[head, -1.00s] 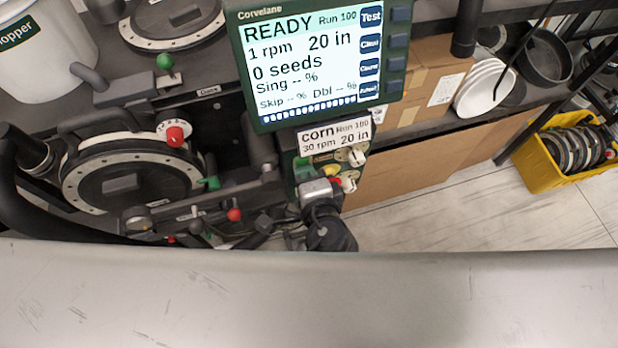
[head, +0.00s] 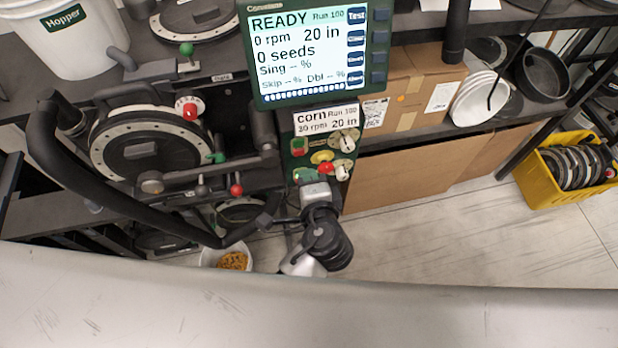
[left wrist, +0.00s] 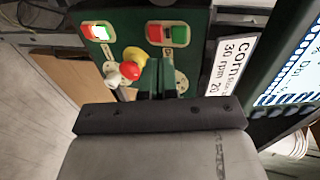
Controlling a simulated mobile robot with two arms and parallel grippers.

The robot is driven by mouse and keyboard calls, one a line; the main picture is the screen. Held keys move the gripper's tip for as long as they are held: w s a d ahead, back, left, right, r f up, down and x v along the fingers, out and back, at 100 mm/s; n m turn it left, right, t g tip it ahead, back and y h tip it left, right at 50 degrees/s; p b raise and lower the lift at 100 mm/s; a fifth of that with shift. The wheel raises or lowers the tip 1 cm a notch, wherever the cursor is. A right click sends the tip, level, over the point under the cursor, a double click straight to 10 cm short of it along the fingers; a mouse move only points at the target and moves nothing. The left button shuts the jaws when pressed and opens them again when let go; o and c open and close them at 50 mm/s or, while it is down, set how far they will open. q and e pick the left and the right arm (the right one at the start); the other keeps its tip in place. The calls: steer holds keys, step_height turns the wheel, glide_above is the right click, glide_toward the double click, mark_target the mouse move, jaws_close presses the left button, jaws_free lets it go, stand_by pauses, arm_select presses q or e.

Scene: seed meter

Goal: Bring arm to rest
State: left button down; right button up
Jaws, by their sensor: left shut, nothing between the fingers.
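My left gripper (head: 312,182) is in front of the lower part of the green control panel (head: 300,150) in the head view. In the left wrist view its dark fingers (left wrist: 158,78) are together with nothing between them, pointing at the panel. The wrist behind it is grey and black; the rest of the arm is mostly hidden. A red knob on a yellow base (left wrist: 131,68) is just left of the fingers there. I cannot tell whether the fingers touch the panel. My right gripper is not in view.
The monitor (head: 310,50) reads READY, 0 rpm, 0 seeds. Left of the panel are the round seed meter (head: 150,150) and a thick black bent tube (head: 120,205). A white bowl of seeds (head: 232,260) sits below. Open floor (head: 430,240) lies right of the arm.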

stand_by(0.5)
arm_select(q)
steer(key=s+a+f+n+g+h+b, duration=0.1)
steer(key=s+a+f+g+b, duration=0.15)
steer(key=f, duration=0.95)
steer(key=s+a+f+g+h+b, duration=0.1)
steer(key=s+a+f+g+b, duration=0.2)
steer(key=f, duration=0.8)
steer(key=s+a+f+n+g+h+b, duration=0.15)
steer(key=s+f, duration=0.25)
steer(key=f, duration=0.8)
steer(key=s+a+f+n+g+b, duration=0.2)
steer(key=s+a+f+n, duration=0.3)
steer(key=s+f, duration=0.5)
steer(key=s+a+f+n+g+b, duration=0.2)
steer(key=s+a+f+n+g, duration=0.2)
steer(key=s+a+f, duration=0.4)
steer(key=s+f, duration=0.2)
steer(key=s, duration=0.4)
steer(key=shift+s+a+f+n+h+b, duration=0.15)
steer(key=shift+a+f+n+h+b, duration=0.1)
steer(key=shift+n+h+b, duration=0.1)
